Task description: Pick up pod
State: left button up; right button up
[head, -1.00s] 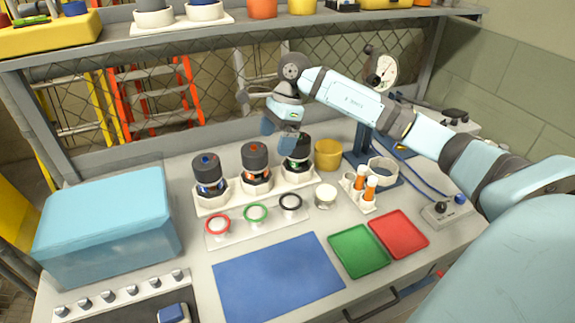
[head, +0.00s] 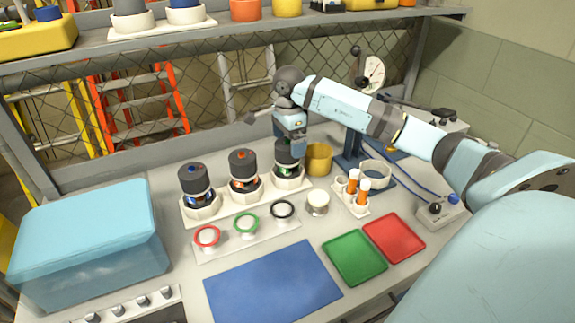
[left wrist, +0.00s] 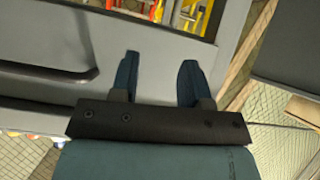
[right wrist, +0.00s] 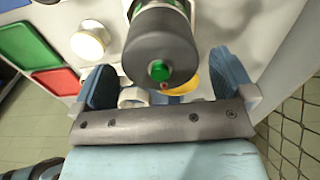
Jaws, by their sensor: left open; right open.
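Three dark grey pods stand in white holders on a rack: the blue-marked pod (head: 193,178), the orange-marked pod (head: 243,164) and the green-marked pod (head: 287,158). My right gripper (head: 290,146) is open and points down at the green-marked pod, hiding part of its top in the head view. In the right wrist view the green-marked pod (right wrist: 160,48), with a green button on its grey cap, shows between the spread fingers of my right gripper (right wrist: 163,75). My left gripper (left wrist: 158,78) is open and empty, away from the pods.
A row of red, green and black rings (head: 246,224) lies before the rack. A yellow cup (head: 319,159) and a blue stand (head: 352,148) are right of the pod. Green (head: 355,257) and red (head: 394,237) trays and a blue mat (head: 272,283) lie in front.

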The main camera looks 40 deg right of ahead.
aim_at(288, 166)
notch_tip(288, 166, down, 4)
jog(key=shift+d+r, duration=0.1)
jog(key=c, duration=1.3)
jog(key=shift+c, duration=0.5)
jog(key=shift+r, duration=0.1)
